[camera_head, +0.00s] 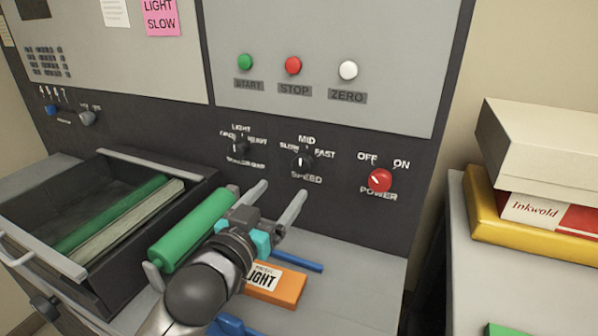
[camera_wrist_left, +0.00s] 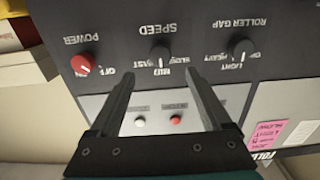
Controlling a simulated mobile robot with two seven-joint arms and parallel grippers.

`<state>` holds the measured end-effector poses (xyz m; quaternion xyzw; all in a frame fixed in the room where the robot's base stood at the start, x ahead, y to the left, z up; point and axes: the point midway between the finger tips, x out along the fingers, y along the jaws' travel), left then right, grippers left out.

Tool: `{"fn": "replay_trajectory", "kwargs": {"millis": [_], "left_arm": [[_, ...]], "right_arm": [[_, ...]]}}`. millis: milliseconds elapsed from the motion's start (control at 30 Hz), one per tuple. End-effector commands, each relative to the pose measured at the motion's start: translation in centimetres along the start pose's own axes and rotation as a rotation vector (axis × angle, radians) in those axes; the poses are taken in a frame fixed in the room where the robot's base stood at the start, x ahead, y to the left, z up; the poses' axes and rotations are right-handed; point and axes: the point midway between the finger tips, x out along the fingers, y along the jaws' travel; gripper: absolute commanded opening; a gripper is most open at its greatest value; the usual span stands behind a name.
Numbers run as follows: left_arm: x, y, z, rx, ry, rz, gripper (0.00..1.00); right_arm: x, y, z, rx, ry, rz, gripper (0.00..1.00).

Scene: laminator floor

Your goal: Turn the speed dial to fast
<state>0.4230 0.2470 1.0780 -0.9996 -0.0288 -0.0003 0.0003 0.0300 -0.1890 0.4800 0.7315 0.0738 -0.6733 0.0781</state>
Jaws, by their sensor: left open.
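The black speed dial (camera_head: 302,162) sits on the dark front panel with SLOW, MID and FAST lettered around it. In the left wrist view the speed dial (camera_wrist_left: 160,57) appears upside down, just beyond and between the fingertips. My left gripper (camera_head: 283,190) is open and empty, its two fingers pointing at the panel a little below the dial in the head view. The open fingers also show in the left wrist view (camera_wrist_left: 160,74), apart from the dial as far as I can tell. My right gripper is not in view.
The roller gap dial (camera_head: 238,147) is left of the speed dial and the red power knob (camera_head: 380,180) right. A green roller (camera_head: 193,229), an orange box (camera_head: 275,285) and a blue bar (camera_head: 298,261) lie below. An open drawer (camera_head: 105,295) stands left.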

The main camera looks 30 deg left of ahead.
Motion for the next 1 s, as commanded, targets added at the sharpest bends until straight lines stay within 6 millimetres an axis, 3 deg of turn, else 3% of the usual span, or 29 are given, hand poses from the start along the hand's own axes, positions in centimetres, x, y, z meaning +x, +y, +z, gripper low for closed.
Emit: {"fn": "replay_trajectory", "kwargs": {"millis": [600,1000], "left_arm": [[8.2,0.0,0.1,0.000,0.000,0.000,0.82],[9.5,0.0,0.0,0.000,-0.001,0.000,0.82]], "right_arm": [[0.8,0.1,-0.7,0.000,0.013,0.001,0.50],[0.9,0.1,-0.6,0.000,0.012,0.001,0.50]]}}
